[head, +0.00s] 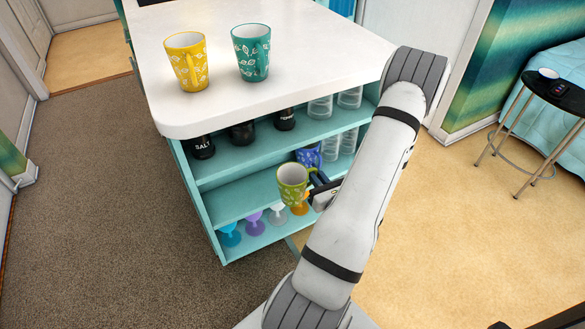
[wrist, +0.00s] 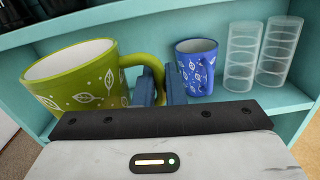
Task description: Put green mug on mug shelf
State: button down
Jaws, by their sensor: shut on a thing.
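The green mug (head: 292,188) with white leaf prints is upright in front of the open shelf unit, and it also shows large at left in the wrist view (wrist: 78,82). My gripper (wrist: 161,86) is shut on its handle, with the mug body to the left of the fingers. The gripper (head: 322,190) is partly hidden by my arm in the head view. The middle shelf (head: 235,197) holds a blue mug (head: 309,156), seen right of my fingers in the wrist view (wrist: 196,68). I cannot tell whether the green mug touches the shelf.
Clear stacked cups (wrist: 260,55) stand right of the blue mug. A yellow mug (head: 187,62) and a teal mug (head: 251,52) stand on the white counter (head: 330,55). The middle shelf's left part is bare.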

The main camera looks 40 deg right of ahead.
jog(key=w, duration=0.1)
jog(key=w+b, duration=0.1)
jog(key=b, duration=0.1)
jog(key=shift+w+d+f, duration=0.4)
jog(key=b+x, duration=0.7)
jog(key=x, duration=0.4)
jog(key=shift+s+a+f+b, duration=0.1)
jog(key=shift+f+b, duration=0.8)
jog(key=shift+f, duration=0.6)
jog(key=shift+a+f+b, duration=0.1)
jog(key=shift+f+b, duration=0.75)
jog(key=shift+f, duration=0.65)
jog(key=shift+f, duration=0.25)
jog(key=c, duration=1.8)
grip_release()
jog(key=shift+r, duration=0.1)
